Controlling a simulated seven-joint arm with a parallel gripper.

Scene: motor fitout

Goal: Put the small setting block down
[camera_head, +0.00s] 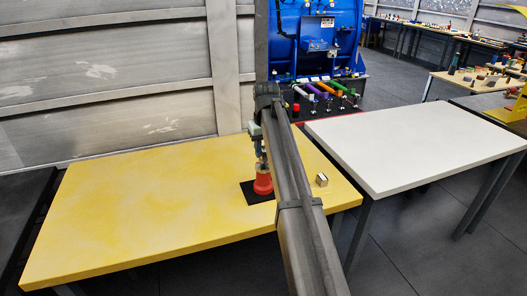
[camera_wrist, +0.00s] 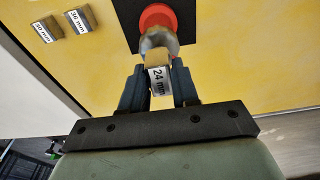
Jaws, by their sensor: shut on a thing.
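My gripper (camera_wrist: 158,84) is shut on the small setting block (camera_wrist: 159,78), a tan block with a white label reading "24 mm". Beyond the block in the wrist view is a red round piece (camera_wrist: 157,17) with a grey metal part (camera_wrist: 159,40) at its near side. I cannot tell whether the block touches the grey part. In the head view my gripper (camera_head: 262,163) is above the red piece (camera_head: 263,184), which stands on a black mat (camera_head: 249,193) on the yellow table (camera_head: 130,205). The block is not clear there.
Two more labelled blocks, "30 mm" (camera_wrist: 44,32) and "36 mm" (camera_wrist: 79,19), sit on the yellow table. A white table (camera_head: 420,145) stands to the right. A blue motor housing (camera_head: 312,35) is behind. The yellow table's left part is clear.

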